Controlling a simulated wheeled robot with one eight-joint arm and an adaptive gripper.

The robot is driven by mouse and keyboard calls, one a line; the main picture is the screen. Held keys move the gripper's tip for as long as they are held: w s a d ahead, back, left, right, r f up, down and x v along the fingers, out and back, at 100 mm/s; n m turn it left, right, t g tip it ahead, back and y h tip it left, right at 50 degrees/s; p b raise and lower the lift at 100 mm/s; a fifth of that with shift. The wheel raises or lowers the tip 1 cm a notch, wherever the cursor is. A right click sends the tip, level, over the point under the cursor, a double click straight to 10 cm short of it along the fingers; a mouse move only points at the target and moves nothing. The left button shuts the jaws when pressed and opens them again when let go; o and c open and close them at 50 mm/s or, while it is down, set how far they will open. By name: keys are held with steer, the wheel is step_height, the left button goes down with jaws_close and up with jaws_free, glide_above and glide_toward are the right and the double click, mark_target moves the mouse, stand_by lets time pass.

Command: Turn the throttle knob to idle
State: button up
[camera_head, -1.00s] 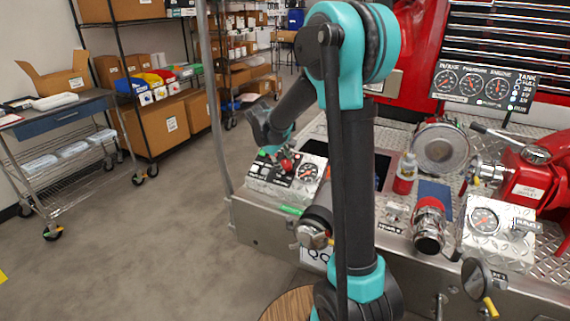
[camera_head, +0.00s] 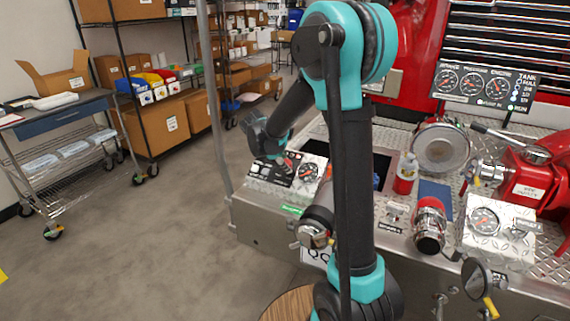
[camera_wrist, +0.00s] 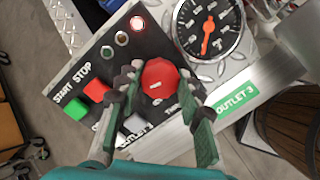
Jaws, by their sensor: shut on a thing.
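The throttle knob is a round red knob (camera_wrist: 160,82) on a black control panel (camera_wrist: 108,60). In the wrist view my gripper (camera_wrist: 158,92) has its two fingers on either side of the knob, closed on it. In the head view my gripper (camera_head: 281,162) is over the panel box at the left end of the bumper, and the knob there is mostly hidden. A small white pointer mark shows on the knob's face. The lettering around the knob is partly covered by the fingers.
Red and green push buttons (camera_wrist: 96,89) sit left of the knob, with a lit red lamp (camera_wrist: 138,23) above. A dial gauge (camera_wrist: 208,28) is at the upper right. An "OUTLET 3" label (camera_wrist: 236,102) is on the bumper. A red-and-silver fitting (camera_head: 429,222) and bottle (camera_head: 405,174) stand farther right.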

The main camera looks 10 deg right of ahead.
steer(key=n+t, duration=0.1)
steer(key=n, duration=0.5)
steer(key=shift+n, duration=0.3)
steer(key=n, duration=0.5)
steer(key=shift+n+t+y, duration=0.3)
steer(key=shift+t, duration=0.1)
steer(key=shift+s, duration=0.1)
steer(key=o, duration=1.1)
steer(key=shift+o, duration=0.2)
steer(key=v, duration=1.2)
